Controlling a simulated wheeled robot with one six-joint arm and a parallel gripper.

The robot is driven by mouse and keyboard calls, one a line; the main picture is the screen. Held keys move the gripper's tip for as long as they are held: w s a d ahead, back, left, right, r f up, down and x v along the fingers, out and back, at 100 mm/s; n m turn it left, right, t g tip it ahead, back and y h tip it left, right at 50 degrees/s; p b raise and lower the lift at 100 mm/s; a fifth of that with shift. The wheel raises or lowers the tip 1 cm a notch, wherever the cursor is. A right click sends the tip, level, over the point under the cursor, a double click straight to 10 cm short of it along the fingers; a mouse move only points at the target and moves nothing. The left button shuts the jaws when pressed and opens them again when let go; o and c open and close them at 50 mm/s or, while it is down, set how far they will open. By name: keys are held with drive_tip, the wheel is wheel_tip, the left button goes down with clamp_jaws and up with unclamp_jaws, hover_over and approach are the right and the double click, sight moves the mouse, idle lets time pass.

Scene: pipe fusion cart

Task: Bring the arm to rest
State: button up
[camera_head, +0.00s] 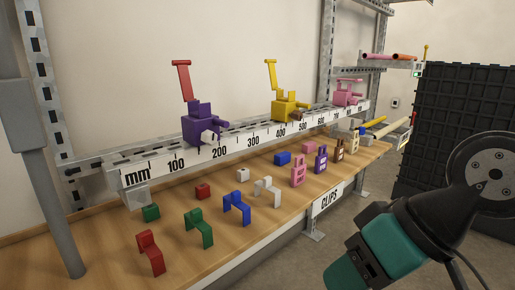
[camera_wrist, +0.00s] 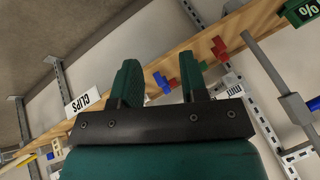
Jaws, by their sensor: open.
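My arm (camera_head: 395,240) shows at the lower right in the camera_head view, in front of the bench and to the right of it. Its lower end runs out of the bottom edge, so the fingertips cannot be made out there. In the camera_wrist view my gripper (camera_wrist: 160,62) is open, with its two green fingers apart and nothing between them. The wooden bench (camera_wrist: 110,76) lies beyond the fingers, with small blue and red clips behind them. No contact with anything shows.
A ruler rail (camera_head: 145,172) carries a purple clamp (camera_head: 201,127), a yellow clamp (camera_head: 285,106) and a pink clamp (camera_head: 347,95). Several coloured clips stand on the bench (camera_head: 105,245). A black ribbed panel (camera_head: 460,110) stands behind my arm. Open floor (camera_head: 310,262) lies before the bench.

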drive_tip(key=s+d+f+n+g+h, duration=0.1)
drive_tip(key=s+d+g+h, duration=0.1)
drive_tip(key=s+d, duration=0.15)
wheel_tip(320, 180, up, 26)
drive_tip(key=p, duration=2.5)
drive_tip(key=shift+s+p, duration=0.25)
drive_tip(key=shift+p, duration=0.15)
drive_tip(key=shift+o, duration=0.2)
drive_tip(key=shift+f+n, duration=0.15)
drive_tip(key=shift+n, duration=0.15)
